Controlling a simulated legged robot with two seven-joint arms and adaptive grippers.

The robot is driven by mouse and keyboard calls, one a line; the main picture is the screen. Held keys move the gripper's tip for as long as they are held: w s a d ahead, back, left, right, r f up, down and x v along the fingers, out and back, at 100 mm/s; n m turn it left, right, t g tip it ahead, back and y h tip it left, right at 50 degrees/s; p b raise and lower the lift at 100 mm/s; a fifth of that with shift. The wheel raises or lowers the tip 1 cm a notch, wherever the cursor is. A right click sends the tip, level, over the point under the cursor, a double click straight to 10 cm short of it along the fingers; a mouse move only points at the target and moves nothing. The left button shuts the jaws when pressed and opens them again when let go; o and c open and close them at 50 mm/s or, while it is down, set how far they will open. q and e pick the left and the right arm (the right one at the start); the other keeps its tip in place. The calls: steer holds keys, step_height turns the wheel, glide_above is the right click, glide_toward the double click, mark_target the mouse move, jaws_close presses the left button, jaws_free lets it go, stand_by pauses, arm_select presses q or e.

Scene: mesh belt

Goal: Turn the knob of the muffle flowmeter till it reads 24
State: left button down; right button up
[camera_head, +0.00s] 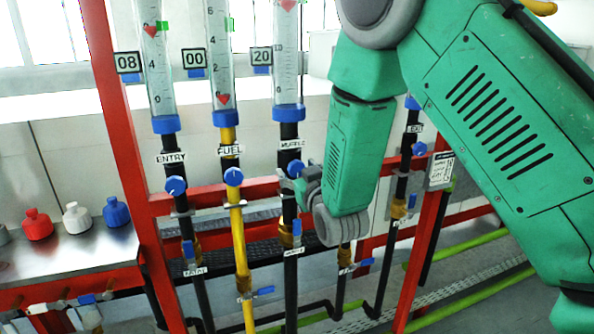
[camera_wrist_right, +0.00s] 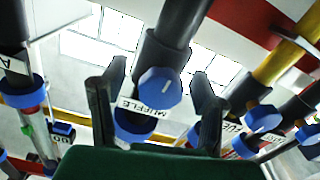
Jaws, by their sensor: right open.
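The muffle flowmeter (camera_head: 288,60) is a clear tube with a blue collar, and its display (camera_head: 262,56) reads 20. Its red float is near the top of the picture. Below it, on a black pipe labelled MUFFLE, is a blue knob (camera_head: 295,168), partly covered by my right gripper (camera_head: 297,181) in the head view. A gap shows on both sides of the knob. My left gripper is not in view.
The entry flowmeter (camera_head: 158,70) reads 08 and the fuel flowmeter (camera_head: 219,70) reads 00. The fuel knob (camera_head: 234,176) and entry knob (camera_head: 175,185) are to the left. A red frame bar (camera_head: 265,191) runs behind the pipes. Bottles (camera_head: 77,218) stand on a bench at left.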

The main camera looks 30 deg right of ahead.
steer(key=shift+a, duration=0.1)
steer(key=c, duration=1.2)
steer(key=shift+n, duration=0.4)
steer(key=n, duration=0.2)
steer(key=shift+n+b, duration=0.3)
steer(key=shift+b, duration=0.1)
steer(key=shift+s+n+b, duration=0.1)
steer(key=shift+n+b, duration=0.3)
steer(key=shift+n, duration=1.4)
steer(key=shift+f, duration=0.1)
